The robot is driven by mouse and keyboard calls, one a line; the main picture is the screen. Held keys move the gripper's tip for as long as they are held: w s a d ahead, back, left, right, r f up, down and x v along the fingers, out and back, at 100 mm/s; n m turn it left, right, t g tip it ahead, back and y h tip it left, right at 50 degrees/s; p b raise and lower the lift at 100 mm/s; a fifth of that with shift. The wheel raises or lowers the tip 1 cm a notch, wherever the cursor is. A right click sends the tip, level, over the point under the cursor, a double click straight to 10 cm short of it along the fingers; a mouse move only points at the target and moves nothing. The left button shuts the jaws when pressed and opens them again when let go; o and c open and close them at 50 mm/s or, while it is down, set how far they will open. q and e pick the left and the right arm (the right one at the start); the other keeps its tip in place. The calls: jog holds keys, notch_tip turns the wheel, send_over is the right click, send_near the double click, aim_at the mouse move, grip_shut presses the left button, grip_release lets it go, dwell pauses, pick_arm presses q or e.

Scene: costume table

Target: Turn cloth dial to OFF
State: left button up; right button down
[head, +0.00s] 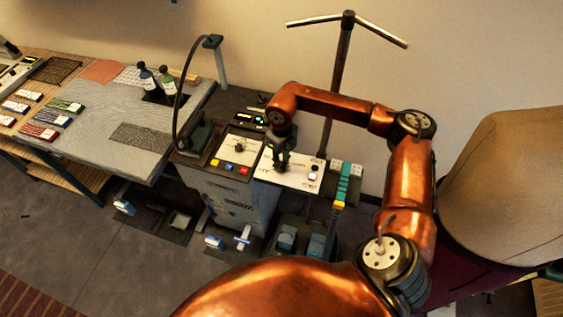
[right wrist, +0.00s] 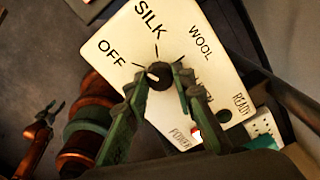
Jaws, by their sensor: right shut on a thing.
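The cloth dial (right wrist: 160,76) is a dark round knob on a white panel (right wrist: 190,40) printed OFF, SILK, WOOL and another partly hidden label. Its white pointer mark is on the side facing OFF. My right gripper (right wrist: 159,80) is shut on the dial, one green finger on each side. In the head view, my right gripper (head: 281,165) reaches down onto the white panel (head: 300,177) and hides the dial. My left gripper (right wrist: 52,109) shows small at the left of the right wrist view, its jaws apart and empty; it is not in the head view.
A second panel (head: 236,151) with a knob and colored buttons is left of the dial panel. A tall stand (head: 338,80) rises behind. A grey worktop (head: 100,150) with bottles is farther left. A red switch (right wrist: 197,133) sits near POWER.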

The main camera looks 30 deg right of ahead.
jog(key=shift+r, duration=0.1)
jog(key=c, duration=1.6)
grip_release()
notch_tip(320, 180, up, 12)
jog(key=shift+f, duration=0.1)
